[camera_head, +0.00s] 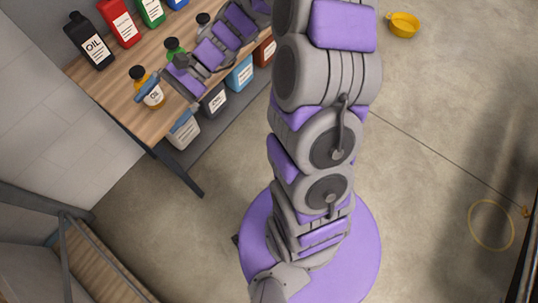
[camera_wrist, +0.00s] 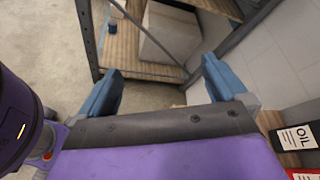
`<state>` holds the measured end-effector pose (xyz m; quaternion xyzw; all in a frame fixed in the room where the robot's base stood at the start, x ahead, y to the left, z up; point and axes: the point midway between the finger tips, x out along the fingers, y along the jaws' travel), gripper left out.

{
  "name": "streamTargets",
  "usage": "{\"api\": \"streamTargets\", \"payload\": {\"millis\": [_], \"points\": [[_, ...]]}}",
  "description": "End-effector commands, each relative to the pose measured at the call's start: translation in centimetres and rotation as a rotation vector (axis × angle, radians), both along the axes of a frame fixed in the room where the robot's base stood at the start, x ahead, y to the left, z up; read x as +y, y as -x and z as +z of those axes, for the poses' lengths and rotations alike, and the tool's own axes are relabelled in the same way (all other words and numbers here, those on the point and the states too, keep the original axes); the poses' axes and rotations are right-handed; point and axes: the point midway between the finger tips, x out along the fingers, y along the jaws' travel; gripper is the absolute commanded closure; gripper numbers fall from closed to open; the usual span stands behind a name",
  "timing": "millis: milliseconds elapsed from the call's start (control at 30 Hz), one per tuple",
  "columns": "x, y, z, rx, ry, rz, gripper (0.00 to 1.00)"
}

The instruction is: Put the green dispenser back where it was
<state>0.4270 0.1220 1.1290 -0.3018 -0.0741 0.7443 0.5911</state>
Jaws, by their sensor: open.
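A bottle with a green top (camera_head: 173,47), likely the green dispenser, stands on the wooden workbench (camera_head: 118,82) in the head view. My arm partly hides its lower part. My gripper (camera_head: 168,98) is over the bench's near end, close to an amber bottle (camera_head: 154,96) with an OIL label. In the wrist view, the blue fingers of my gripper (camera_wrist: 160,85) are spread apart with nothing between them. The green-topped bottle does not show in the wrist view.
Black (camera_head: 90,42), red (camera_head: 118,22) and green (camera_head: 150,12) canisters line the bench's wall side. More containers (camera_head: 183,131) stand on its lower shelf. A shelf rack (camera_wrist: 130,48) holds a cardboard box (camera_wrist: 170,32). A yellow bucket (camera_head: 403,26) stands on open floor.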

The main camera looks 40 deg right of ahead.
Motion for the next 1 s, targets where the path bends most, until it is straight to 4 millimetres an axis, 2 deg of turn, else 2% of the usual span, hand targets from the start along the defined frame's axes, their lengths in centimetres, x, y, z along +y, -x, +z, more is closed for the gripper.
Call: {"api": "streamTargets", "payload": {"millis": [33, 233, 367, 500, 800, 1000], "points": [[0.5, 1.9, 0.7, -0.039, 0.045, 0.059, 0.01], [0.7, 8.9, 1.6, -0.166, 0.232, 0.279, 0.01], [-0.4, 12.9, 1.7, -0.248, 0.36, 0.411, 0.01], [-2.3, 16.7, 1.7, -0.332, 0.502, 0.541, 0.01], [-8.4, 22.9, 2.0, -0.49, 0.804, 0.772, 0.01], [-11.4, 25.0, 2.2, -0.539, 0.927, 0.855, 0.01]]}}
